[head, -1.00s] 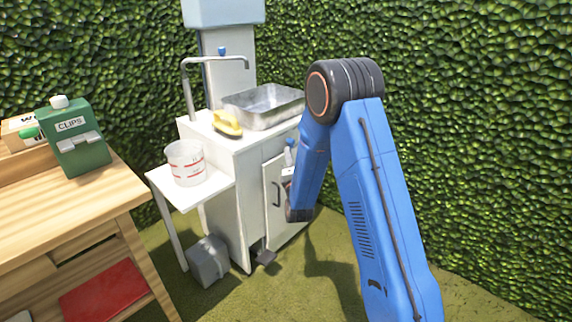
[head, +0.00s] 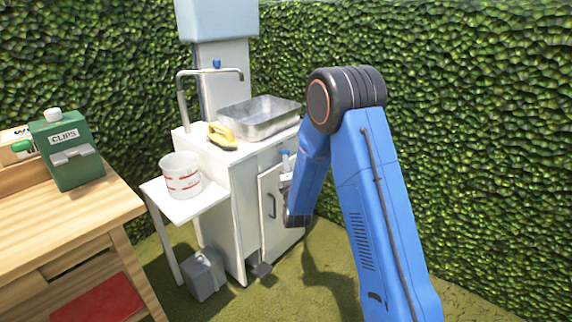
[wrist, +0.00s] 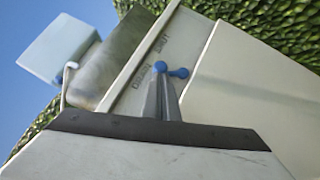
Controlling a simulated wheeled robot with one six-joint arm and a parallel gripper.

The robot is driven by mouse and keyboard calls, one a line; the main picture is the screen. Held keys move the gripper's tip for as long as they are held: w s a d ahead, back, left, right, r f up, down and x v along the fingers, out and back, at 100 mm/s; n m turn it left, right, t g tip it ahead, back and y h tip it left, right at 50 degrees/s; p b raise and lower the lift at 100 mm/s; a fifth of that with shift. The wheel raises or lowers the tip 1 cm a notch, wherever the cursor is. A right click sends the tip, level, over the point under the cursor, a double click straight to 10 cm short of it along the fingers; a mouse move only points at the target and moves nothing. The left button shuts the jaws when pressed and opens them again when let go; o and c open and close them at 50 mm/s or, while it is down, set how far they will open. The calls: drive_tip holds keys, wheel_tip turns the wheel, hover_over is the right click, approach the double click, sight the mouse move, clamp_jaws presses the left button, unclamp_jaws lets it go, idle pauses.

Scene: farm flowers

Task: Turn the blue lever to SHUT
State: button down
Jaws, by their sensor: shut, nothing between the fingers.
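The blue lever (wrist: 180,72) shows in the wrist view on the pale front panel, with a round blue end to the left and another to the right. Dark lettering lies beside it; one word at the upper right seems to read SHUT. My gripper (wrist: 162,84) is shut and empty, its grey fingertips pointing at the lever and overlapping it from below. I cannot tell whether they touch it. In the head view my blue arm hides most of the gripper, and a small blue-topped piece (head: 286,155) shows beside it, too small to identify.
The white sink cabinet (head: 239,210) carries a metal basin (head: 262,127), a tap and a yellow item (head: 221,136). A white bucket (head: 181,177) stands on its side shelf. A wooden bench (head: 95,215) with a green clips box (head: 68,165) is at left. Hedge walls close in behind.

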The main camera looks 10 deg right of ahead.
drive_tip(key=shift+d+r+m, duration=0.1)
drive_tip(key=shift+r+m, duration=0.2)
drive_tip(key=shift+m, duration=0.1)
drive_tip(key=shift+w+d+r+m+g, duration=0.2)
drive_tip(key=shift+r+m+g, duration=0.25)
drive_tip(key=shift+m+g, duration=0.2)
drive_tip(key=shift+w+d+r+m+g, duration=0.1)
drive_tip(key=shift+d+r+m+g, duration=0.1)
drive_tip(key=shift+r+m+g, duration=0.35)
drive_tip(key=shift+w+d+r+m+g+y, duration=0.3)
drive_tip(key=shift+w+d+m+g, duration=0.2)
drive_tip(key=shift+d+m+g, duration=0.25)
drive_tip(key=shift+w+d+r+m+g+y, duration=0.3)
drive_tip(key=shift+w+d+m+g, duration=0.3)
drive_tip(key=shift+m+g, duration=0.25)
drive_tip(key=shift+w+d+r+m+g+y, duration=0.2)
drive_tip(key=shift+w+d+r+m+g, duration=0.25)
drive_tip(key=shift+d+m+g, duration=0.3)
drive_tip(key=shift+w+d, duration=0.1)
drive_tip(key=shift+r, duration=0.1)
